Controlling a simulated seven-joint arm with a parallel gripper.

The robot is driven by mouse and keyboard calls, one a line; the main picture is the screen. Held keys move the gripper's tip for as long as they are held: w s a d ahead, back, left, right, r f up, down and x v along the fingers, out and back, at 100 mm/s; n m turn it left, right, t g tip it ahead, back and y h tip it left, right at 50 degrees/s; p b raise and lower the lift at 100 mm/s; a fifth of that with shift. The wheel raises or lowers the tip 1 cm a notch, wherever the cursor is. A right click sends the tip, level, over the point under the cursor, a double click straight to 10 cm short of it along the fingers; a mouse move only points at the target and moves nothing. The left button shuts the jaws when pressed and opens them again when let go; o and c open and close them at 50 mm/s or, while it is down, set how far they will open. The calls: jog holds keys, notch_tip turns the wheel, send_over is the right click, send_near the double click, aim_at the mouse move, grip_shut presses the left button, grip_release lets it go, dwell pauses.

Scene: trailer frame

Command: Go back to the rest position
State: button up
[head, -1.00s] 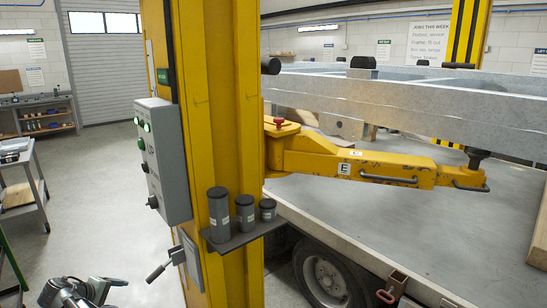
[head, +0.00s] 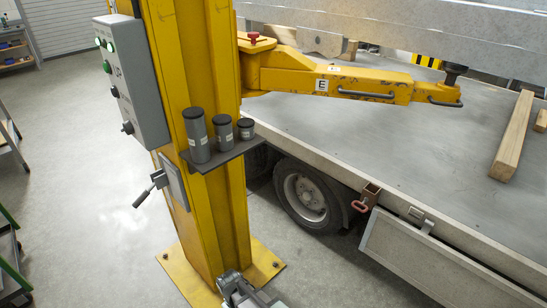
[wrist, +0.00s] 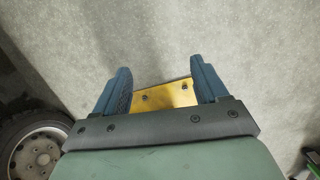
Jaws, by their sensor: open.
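My gripper (wrist: 163,82) shows in the wrist view with its two blue-grey padded fingers spread apart. Nothing is between the fingers. Beyond them lies the yellow base plate (wrist: 168,96) of the lift column on the concrete floor, some way off from the fingertips. In the head view a grey part of my arm (head: 246,291) shows at the bottom edge, in front of the column's foot. The fingers cannot be made out there.
The yellow lift column (head: 215,75) carries a control box (head: 130,80), a lever (head: 150,190) and a small shelf (head: 222,152) with three dark cylinders. A yellow lift arm (head: 350,80) reaches over the trailer bed (head: 400,160). A wheel (head: 305,192) stands right of the column.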

jog(key=s+d+f+m+g, duration=0.1)
jog(key=s+d+f+m, duration=0.1)
jog(key=s+d, duration=0.4)
jog(key=s+d+f+m+g+y, duration=0.1)
jog(key=s+d, duration=0.5)
jog(key=d, duration=0.6)
jog(key=s+d+f+m+g, duration=0.3)
jog(key=s+d, duration=0.3)
jog(key=d, duration=0.4)
jog(key=shift+s+f+m+y, duration=0.35)
jog(key=shift+f+m, duration=0.35)
jog(key=shift+f, duration=0.2)
